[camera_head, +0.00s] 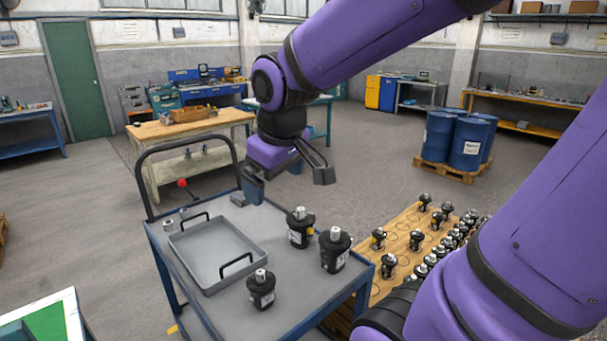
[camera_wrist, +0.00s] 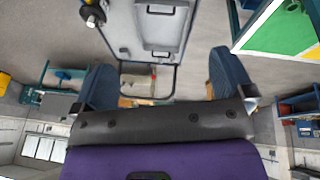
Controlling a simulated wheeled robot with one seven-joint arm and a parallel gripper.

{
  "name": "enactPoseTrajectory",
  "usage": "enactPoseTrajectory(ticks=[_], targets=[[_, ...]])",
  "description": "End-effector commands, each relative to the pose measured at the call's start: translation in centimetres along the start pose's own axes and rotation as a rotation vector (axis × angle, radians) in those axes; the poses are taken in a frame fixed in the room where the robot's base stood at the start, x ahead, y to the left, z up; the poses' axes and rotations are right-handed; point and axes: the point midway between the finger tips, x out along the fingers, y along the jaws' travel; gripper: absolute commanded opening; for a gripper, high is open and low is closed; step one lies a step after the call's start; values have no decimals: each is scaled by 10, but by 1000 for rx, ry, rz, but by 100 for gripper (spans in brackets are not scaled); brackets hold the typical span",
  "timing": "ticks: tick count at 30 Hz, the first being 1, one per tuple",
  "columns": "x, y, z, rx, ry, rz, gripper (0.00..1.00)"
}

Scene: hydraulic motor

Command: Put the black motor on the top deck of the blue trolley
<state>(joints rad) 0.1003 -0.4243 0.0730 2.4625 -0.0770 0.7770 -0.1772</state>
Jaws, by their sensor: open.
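The blue trolley (camera_head: 180,290) has a grey top deck with a black handle at its far left end. Three black motors stand upright on that deck: one at the back (camera_head: 300,232), one at the right corner (camera_head: 335,255) and one at the front (camera_head: 262,294). My gripper (camera_head: 288,180) is open and empty, raised above the far end of the deck and apart from the motors. In the wrist view its two fingers (camera_wrist: 165,78) are spread wide with nothing between them. The trolley deck (camera_wrist: 124,25) shows beyond them, with part of a motor (camera_wrist: 92,17) at upper left.
A grey tray (camera_head: 218,258) with two black handles takes up the deck's left part; small metal parts lie near it. Right of the trolley, a wooden board (camera_head: 400,262) holds several more black motors. A wooden workbench (camera_head: 190,128) stands behind. Blue drums (camera_head: 468,142) stand at back right.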

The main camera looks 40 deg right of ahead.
Motion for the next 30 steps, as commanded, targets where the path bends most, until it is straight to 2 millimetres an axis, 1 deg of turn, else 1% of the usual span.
enactPoseTrajectory(ticks=[1, 3, 6, 10, 12, 16, 30], targets=[[-14, -4, 9, 27, 28, -3, 100], [-28, -9, 21, 69, 56, -13, 100], [-45, -15, 39, 124, 91, -33, 100], [-60, -22, 56, 178, 125, -59, 100], [-65, -23, 63, 198, 136, -69, 100], [-69, -26, 69, 216, 146, -80, 100], [-69, -26, 70, 218, 146, -81, 100]])
